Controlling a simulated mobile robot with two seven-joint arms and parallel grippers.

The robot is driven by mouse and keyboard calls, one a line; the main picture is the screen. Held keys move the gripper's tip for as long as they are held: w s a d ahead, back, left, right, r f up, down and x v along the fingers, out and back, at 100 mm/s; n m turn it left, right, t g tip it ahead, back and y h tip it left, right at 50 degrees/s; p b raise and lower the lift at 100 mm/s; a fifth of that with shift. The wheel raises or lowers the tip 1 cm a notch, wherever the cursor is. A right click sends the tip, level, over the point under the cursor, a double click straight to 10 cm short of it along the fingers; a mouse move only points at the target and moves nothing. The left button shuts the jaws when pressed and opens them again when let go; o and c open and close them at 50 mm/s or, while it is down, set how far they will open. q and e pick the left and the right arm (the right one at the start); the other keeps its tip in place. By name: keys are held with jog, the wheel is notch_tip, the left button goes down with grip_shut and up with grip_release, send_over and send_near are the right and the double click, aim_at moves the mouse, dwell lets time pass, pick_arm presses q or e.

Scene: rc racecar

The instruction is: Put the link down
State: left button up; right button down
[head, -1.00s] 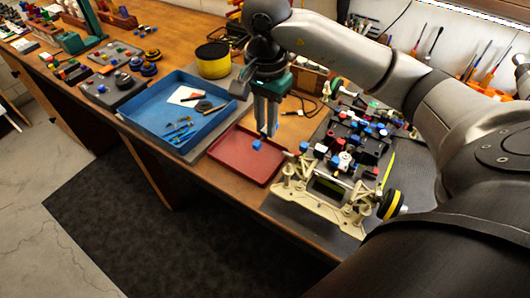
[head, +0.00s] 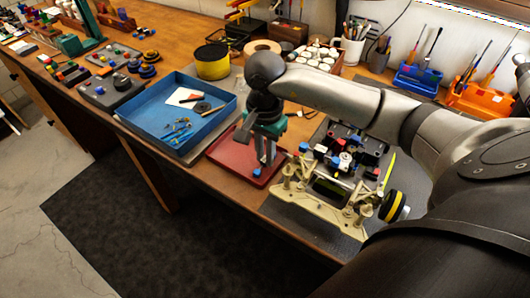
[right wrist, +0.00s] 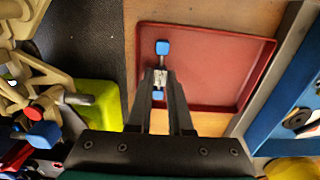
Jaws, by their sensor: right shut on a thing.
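My right gripper (head: 265,160) points down over the red tray (head: 222,150) at the front of the bench. It is shut on a small link with blue ends (head: 257,172). In the right wrist view the link (right wrist: 162,48) lies between the fingertips (right wrist: 160,76), with one blue end beyond them, a silvery middle and another blue end nearer the palm. The red tray (right wrist: 225,70) is behind it and looks otherwise empty. I cannot tell whether the link touches the tray floor. My left gripper is not in view.
A blue tray (head: 160,127) with small tools and parts stands left of the red tray. The partly built beige racecar (head: 320,205) stands close on the right, with a yellow-and-black wheel (head: 393,206). The bench's front edge is near the red tray.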

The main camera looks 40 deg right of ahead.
jog(key=c, duration=1.3)
grip_release()
jog(key=shift+f, duration=0.15)
jog(key=shift+o, duration=1)
jog(key=shift+r, duration=0.4)
notch_tip(320, 180, up, 12)
jog(key=p, duration=0.1)
jog(key=shift+f, duration=0.15)
